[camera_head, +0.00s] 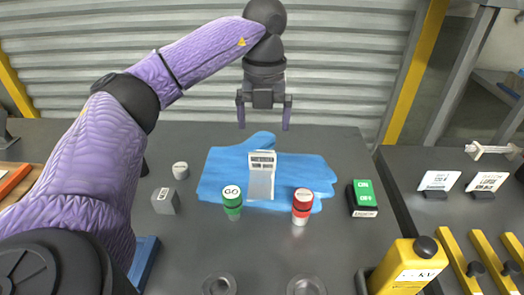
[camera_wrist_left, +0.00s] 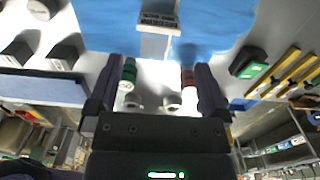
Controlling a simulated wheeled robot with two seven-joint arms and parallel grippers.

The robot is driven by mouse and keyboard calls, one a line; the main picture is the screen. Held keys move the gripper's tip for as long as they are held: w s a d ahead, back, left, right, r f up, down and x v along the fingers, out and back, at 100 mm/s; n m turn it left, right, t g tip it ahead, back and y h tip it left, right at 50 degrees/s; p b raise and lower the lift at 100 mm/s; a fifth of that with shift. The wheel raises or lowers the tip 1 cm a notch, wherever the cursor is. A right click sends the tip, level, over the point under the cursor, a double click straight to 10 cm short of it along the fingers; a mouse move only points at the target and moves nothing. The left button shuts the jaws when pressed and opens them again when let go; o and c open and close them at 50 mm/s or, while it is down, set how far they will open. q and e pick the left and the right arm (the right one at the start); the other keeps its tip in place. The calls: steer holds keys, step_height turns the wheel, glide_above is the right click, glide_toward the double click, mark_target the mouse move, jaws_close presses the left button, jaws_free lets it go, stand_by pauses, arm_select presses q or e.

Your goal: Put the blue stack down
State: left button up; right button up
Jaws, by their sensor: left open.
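A flat blue glove-shaped piece (camera_head: 222,165) lies on the dark grey table. It also shows at the top of the left wrist view (camera_wrist_left: 100,22). I cannot tell whether it is one layer or a stack. A pale upright block with a label (camera_head: 261,178) stands on it. My left gripper (camera_head: 263,126) is open and empty, hanging above the table behind the block. In the left wrist view the gripper (camera_wrist_left: 156,98) has nothing between its fingers. A blue slab (camera_head: 146,258) shows partly behind my left arm. My right gripper is not in view.
A green-capped piece (camera_head: 232,199) and a red-capped piece (camera_head: 302,205) stand at the blue piece's front edge. A grey block (camera_head: 165,201) is left, a green-topped box (camera_head: 363,196) right. A yellow container (camera_head: 408,266) stands front right. Grey rings (camera_head: 219,284) lie in front.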

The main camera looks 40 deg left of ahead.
mark_target(263, 155)
arm_select(q)
step_height(263, 155, down, 9)
steer(key=b, duration=0.3)
steer(key=shift+a+b, duration=0.1)
steer(key=shift+b, duration=0.3)
steer(key=shift+r, duration=0.1)
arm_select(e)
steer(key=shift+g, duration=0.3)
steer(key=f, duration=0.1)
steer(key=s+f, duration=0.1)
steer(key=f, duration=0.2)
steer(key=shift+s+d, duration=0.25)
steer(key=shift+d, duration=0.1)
arm_select(q)
steer(key=c, duration=1.1)
